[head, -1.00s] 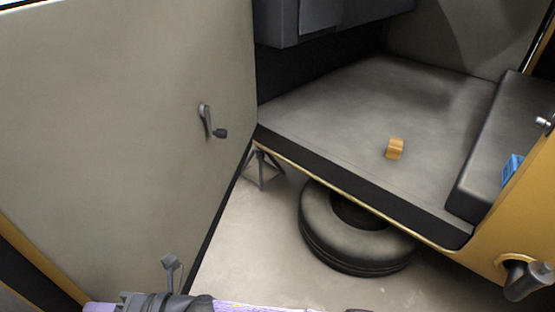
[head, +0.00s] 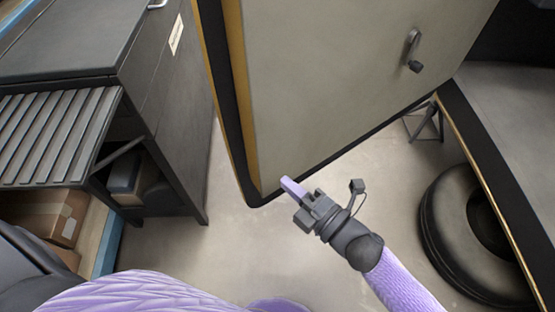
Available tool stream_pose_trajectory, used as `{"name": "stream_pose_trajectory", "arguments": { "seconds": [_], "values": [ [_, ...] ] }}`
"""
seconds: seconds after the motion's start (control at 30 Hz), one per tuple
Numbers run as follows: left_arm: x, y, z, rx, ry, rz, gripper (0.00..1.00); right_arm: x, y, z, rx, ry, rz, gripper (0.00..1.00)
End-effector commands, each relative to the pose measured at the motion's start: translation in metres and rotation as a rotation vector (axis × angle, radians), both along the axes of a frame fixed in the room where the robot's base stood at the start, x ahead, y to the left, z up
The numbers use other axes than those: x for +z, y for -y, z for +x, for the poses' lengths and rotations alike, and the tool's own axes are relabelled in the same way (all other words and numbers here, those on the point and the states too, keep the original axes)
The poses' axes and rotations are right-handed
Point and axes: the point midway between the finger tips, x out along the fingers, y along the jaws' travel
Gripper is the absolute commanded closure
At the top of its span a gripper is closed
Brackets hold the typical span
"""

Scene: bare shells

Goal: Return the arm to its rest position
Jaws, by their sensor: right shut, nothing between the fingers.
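My right gripper (head: 292,187) is in the head view, low in the middle. Its arm comes in from the lower right with a purple sleeve. Its lilac fingers point up and left and are shut with nothing between them. The fingers overlap the bottom edge of the open vehicle door (head: 340,80) in the picture. I cannot tell whether they touch it. My left gripper is not in view.
A dark metal cabinet (head: 170,90) with a slatted shelf (head: 55,135) stands at the left. A cardboard box (head: 45,215) sits below the shelf. A tyre (head: 450,235) and an axle stand (head: 425,122) are at the right. Pale floor is clear between cabinet and door.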

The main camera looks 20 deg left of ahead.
Motion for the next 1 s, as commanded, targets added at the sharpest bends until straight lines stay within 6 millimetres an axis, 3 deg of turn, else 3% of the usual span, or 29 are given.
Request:
{"name": "stream_pose_trajectory", "arguments": {
  "seconds": [0.1,0.27,0.37,0.47,0.57,0.6,0.67,0.7,0.77,0.8,0.9,1.0],
  "values": [
    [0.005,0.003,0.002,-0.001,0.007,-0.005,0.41,0.001,0.014,-0.01,0.0,0.0,0.0,1.0],
    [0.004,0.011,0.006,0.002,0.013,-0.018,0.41,0.0,0.02,-0.014,-0.001,0.001,0.0,1.0],
    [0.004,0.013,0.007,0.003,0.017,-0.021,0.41,-0.012,0.027,-0.008,-0.049,-0.062,-0.003,1.0],
    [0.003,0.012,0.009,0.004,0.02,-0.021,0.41,-0.067,0.064,0.006,-0.266,-0.335,-0.006,1.0],
    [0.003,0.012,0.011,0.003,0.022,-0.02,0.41,-0.15,0.127,-0.008,-0.601,-0.735,0.013,1.0],
    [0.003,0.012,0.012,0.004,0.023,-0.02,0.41,-0.181,0.152,-0.025,-0.735,-0.887,0.024,1.0],
    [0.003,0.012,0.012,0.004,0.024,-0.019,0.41,-0.223,0.187,-0.062,-0.93,-1.098,0.045,1.0],
    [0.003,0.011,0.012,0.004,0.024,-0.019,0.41,-0.246,0.208,-0.091,-1.059,-1.227,0.059,1.0],
    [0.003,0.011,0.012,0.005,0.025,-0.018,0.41,-0.275,0.234,-0.142,-1.249,-1.409,0.081,1.0],
    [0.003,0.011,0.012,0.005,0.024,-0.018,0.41,-0.289,0.248,-0.177,-1.369,-1.513,0.093,1.0],
    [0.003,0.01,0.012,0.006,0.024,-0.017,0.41,-0.308,0.271,-0.256,-1.626,-1.718,0.119,1.0],
    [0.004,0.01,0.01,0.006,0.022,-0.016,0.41,-0.313,0.281,-0.311,-1.804,-1.839,0.135,1.0]
  ]
}}
